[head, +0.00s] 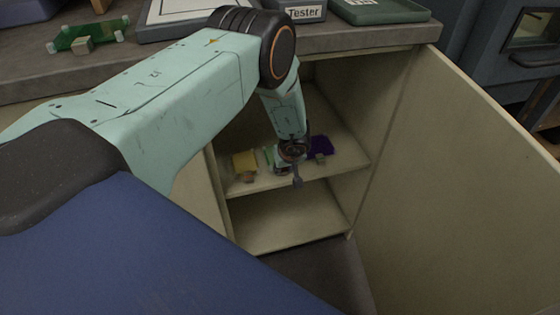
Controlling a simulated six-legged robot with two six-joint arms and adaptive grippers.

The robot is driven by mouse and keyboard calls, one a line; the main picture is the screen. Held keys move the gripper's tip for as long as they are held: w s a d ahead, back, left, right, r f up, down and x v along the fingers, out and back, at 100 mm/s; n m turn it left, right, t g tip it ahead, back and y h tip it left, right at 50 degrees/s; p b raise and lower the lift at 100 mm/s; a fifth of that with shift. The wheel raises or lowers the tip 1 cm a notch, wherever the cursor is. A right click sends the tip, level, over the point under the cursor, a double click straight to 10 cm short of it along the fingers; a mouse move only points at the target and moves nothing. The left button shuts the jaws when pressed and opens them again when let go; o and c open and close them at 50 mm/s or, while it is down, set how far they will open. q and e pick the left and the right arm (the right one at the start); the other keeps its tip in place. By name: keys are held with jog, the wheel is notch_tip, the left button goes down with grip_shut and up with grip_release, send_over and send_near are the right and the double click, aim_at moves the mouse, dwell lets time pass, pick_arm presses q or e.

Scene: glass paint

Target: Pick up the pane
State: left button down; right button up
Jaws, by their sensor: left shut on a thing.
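My left gripper (297,180) reaches into the open cabinet, at the front of its upper shelf (345,164). Its fingers are small and dark, and they are shut on a pane that the gripper mostly hides. A strip of a green pane (269,155) shows just left of the gripper. A yellow pane (245,160) with a small brown block at its front stands further left. A purple pane (320,146) with a similar block is just right of the gripper. My right gripper is not in view.
The open cabinet door (460,190) spans the right side. The lower shelf (290,220) is empty.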

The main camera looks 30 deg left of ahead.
pick_arm(q)
jog(key=shift+r, duration=0.6)
jog(key=p+v, duration=0.1)
jog(key=v, duration=0.1)
jog(key=shift+r+p, duration=0.3)
jog(key=s+d+r+p, duration=0.3)
jog(key=s+d+p, duration=0.2)
jog(key=s+d, duration=0.6)
jog(key=shift+d+p, duration=0.3)
jog(key=shift+d, duration=0.75)
